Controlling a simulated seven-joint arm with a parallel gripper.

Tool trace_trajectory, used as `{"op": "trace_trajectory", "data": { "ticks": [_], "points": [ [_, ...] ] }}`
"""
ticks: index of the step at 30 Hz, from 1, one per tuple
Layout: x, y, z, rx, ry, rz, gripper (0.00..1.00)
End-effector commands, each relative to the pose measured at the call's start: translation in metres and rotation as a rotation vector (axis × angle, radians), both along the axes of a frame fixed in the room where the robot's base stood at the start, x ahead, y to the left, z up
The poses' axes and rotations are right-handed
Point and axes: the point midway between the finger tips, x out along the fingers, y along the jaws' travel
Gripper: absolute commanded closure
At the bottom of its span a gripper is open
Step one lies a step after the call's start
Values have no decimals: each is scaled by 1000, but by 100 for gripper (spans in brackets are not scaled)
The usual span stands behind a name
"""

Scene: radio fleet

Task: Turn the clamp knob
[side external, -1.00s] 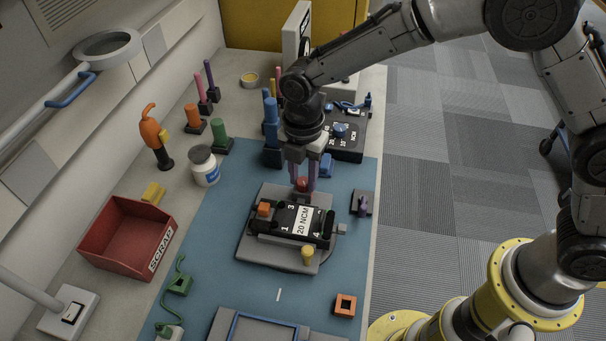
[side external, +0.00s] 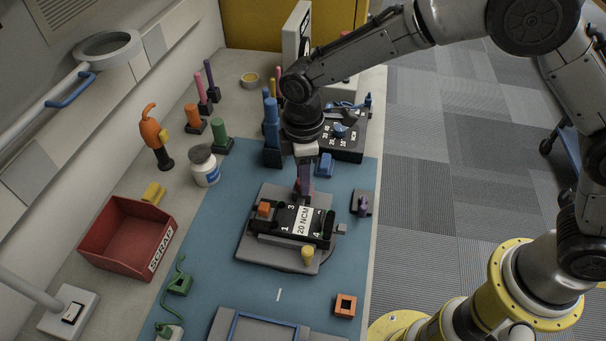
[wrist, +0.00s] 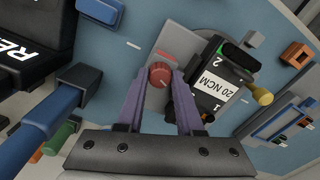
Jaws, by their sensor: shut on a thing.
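The red clamp knob (wrist: 160,75) sits on the grey fixture plate (side external: 250,245) at the far end of the black unit labelled "20 NCM" (side external: 303,220). The unit lies in the fixture, with numbers at its corners. My gripper (side external: 303,190) points down over the knob, with its purple fingers on either side. In the wrist view, my gripper (wrist: 159,82) is shut on the red knob, which shows between the fingertips. In the side view the fingers hide most of the knob.
A black dial box (side external: 345,135) and a blue upright post (side external: 271,130) stand close behind my gripper. The blue mat (side external: 215,255) has bare room left of the fixture.

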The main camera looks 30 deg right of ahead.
Motion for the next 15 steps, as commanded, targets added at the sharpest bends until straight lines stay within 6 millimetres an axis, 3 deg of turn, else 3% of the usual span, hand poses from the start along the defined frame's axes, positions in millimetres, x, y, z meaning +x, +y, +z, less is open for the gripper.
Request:
{"op": "trace_trajectory", "data": {
  "ticks": [15],
  "points": [
    [2,0,3,4,-5,-457,100]
  ]
}}
